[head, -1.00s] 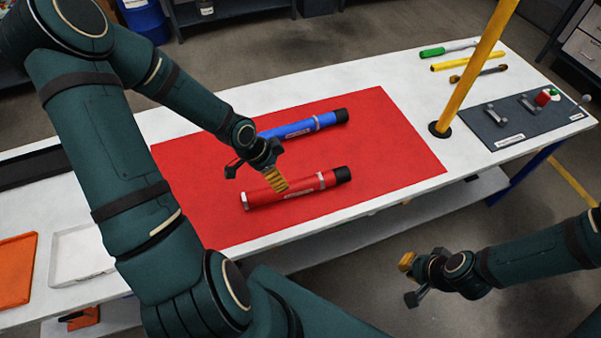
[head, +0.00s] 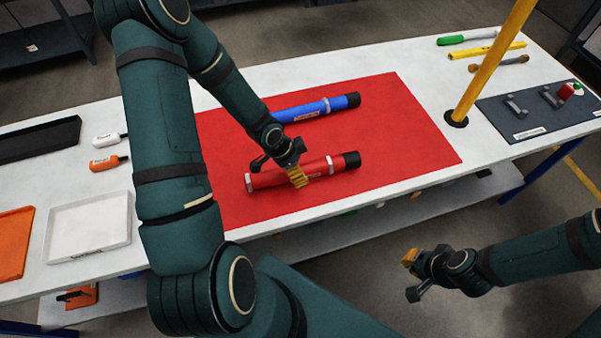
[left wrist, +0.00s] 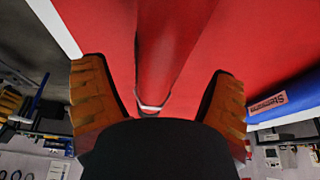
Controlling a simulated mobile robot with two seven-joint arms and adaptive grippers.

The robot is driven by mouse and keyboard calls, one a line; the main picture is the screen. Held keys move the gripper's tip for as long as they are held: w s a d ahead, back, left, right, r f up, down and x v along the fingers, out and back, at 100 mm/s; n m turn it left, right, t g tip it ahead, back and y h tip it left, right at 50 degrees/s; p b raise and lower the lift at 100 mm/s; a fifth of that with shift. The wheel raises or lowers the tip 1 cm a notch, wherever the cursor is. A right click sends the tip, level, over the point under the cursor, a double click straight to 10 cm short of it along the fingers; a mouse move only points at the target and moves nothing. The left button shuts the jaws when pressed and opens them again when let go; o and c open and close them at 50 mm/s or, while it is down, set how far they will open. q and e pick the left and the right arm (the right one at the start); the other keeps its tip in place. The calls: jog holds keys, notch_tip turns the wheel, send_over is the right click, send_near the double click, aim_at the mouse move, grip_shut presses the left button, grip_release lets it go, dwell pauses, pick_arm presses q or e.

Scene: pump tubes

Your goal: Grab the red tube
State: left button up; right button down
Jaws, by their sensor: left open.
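The red tube (head: 263,180) lies on the red mat (head: 415,135), with a black cap at its right end and a light ring at its left end. My left gripper (head: 280,169) is open at the tube's middle and covers part of it. In the left wrist view, the red tube (left wrist: 168,45) runs between the two spread yellow-padded fingers of my left gripper (left wrist: 160,85). I cannot tell whether either finger touches it. My right gripper (head: 411,276) is open and empty, off the table's front edge.
A blue tube (head: 292,113) lies behind the red one on the mat. A yellow post (head: 490,60) stands right of the mat, near a dark board (head: 540,112) with fittings. A white tray (head: 88,228) and an orange tray (head: 14,245) sit at the left.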

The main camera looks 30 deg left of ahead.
pick_arm(q)
jog(key=x, duration=0.2)
jog(key=shift+w+d+f, duration=0.1)
jog(key=shift+f, duration=0.25)
jog(key=c, duration=1.4)
jog(key=shift+r, duration=0.1)
